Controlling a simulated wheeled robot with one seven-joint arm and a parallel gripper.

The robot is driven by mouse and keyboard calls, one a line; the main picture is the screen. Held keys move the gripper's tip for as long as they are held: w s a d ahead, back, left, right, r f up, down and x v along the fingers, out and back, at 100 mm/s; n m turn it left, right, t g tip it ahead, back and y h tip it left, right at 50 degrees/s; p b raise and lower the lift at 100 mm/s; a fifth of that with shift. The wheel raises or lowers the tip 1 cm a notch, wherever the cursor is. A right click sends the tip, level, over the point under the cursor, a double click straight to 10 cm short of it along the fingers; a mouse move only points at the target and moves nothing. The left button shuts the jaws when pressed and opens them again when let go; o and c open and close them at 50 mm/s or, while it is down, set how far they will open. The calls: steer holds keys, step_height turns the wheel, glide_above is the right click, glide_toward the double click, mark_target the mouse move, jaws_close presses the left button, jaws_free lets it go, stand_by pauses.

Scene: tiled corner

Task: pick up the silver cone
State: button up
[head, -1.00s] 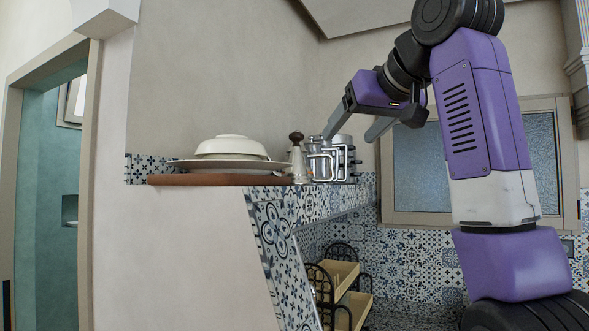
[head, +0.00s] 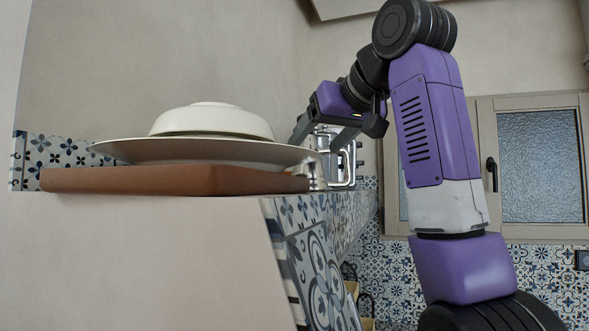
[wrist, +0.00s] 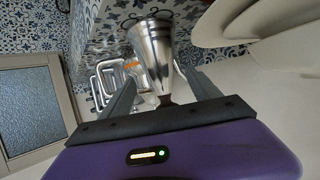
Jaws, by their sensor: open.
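The silver cone (wrist: 153,50) is a shiny tapering piece in the wrist view. Its wide end points to the top of the picture and its narrow, darker end lies near my palm. My gripper (wrist: 160,78) is open, with one finger on each side of the cone. I cannot tell whether either finger touches it. In the head view, my gripper (head: 323,138) reaches down behind the plates. Only a small shiny part of what looks like the cone (head: 313,172) shows there, at the plate's right edge.
A cream bowl (head: 212,122) sits upside down on a wide plate (head: 205,153), on a brown board (head: 170,181). Silver wire-like metalware (head: 345,160) stands just beyond the cone; it also shows in the wrist view (wrist: 108,82). A patterned tiled ledge (head: 310,240) runs below.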

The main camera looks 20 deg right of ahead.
steer(key=p+x, duration=0.1)
steer(key=x, duration=0.1)
steer(key=shift+w, duration=0.35)
steer(key=shift+f+p+x, duration=0.25)
steer(key=shift+p+x, duration=0.4)
steer(key=shift+x, duration=0.7)
steer(key=shift+f+p+x, duration=0.2)
steer(key=shift+p+x, duration=0.4)
steer(key=shift+x, duration=0.75)
steer(key=shift+s+r, duration=0.1)
steer(key=shift+s, duration=0.15)
jaws_close()
